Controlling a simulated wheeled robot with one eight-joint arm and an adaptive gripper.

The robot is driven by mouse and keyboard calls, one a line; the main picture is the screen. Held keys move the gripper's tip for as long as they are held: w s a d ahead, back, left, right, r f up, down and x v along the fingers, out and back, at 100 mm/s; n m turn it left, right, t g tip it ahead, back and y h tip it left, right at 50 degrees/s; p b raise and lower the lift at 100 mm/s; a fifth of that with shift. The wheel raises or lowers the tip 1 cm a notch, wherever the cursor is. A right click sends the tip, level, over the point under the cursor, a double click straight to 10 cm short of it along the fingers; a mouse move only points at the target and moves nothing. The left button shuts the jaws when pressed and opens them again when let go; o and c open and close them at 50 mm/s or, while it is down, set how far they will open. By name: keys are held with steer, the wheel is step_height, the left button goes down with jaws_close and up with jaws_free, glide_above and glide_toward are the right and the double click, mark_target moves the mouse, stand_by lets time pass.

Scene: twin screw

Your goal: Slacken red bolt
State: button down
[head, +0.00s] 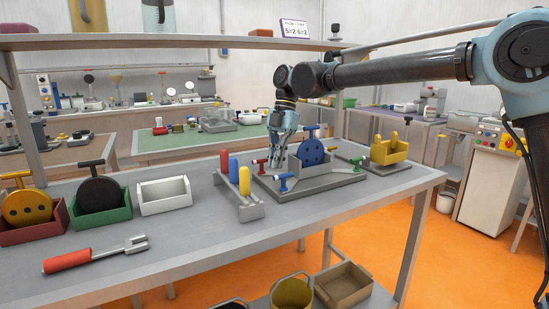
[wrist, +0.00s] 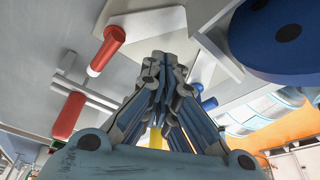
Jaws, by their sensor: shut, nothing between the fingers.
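A red T-shaped bolt (head: 261,166) stands at the left side of the grey fixture (head: 340,186) on the bench. A blue T-shaped bolt (head: 283,182) is at the fixture's front left. A blue disc (head: 312,153) stands in the fixture's pale holder. My gripper (head: 276,160) points down just right of the red bolt, its fingers together and empty. In the wrist view, the shut fingers (wrist: 162,62) lie between a red rod with a white end (wrist: 108,48) and the blue disc (wrist: 285,38). A blue piece (wrist: 208,102) is partly hidden by them.
A rack (head: 240,208) with red, blue and yellow cylinders stands left of the fixture. A red-handled forked tool (head: 95,256) lies at the front left. Bins with discs and a white tray (head: 164,196) stand farther left. A yellow block (head: 388,152) is at the right.

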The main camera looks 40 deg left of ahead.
step_height(320, 180, up, 9)
steer(key=a, duration=0.1)
steer(key=shift+w+a+r, duration=0.15)
steer(key=shift+w+a, duration=0.25)
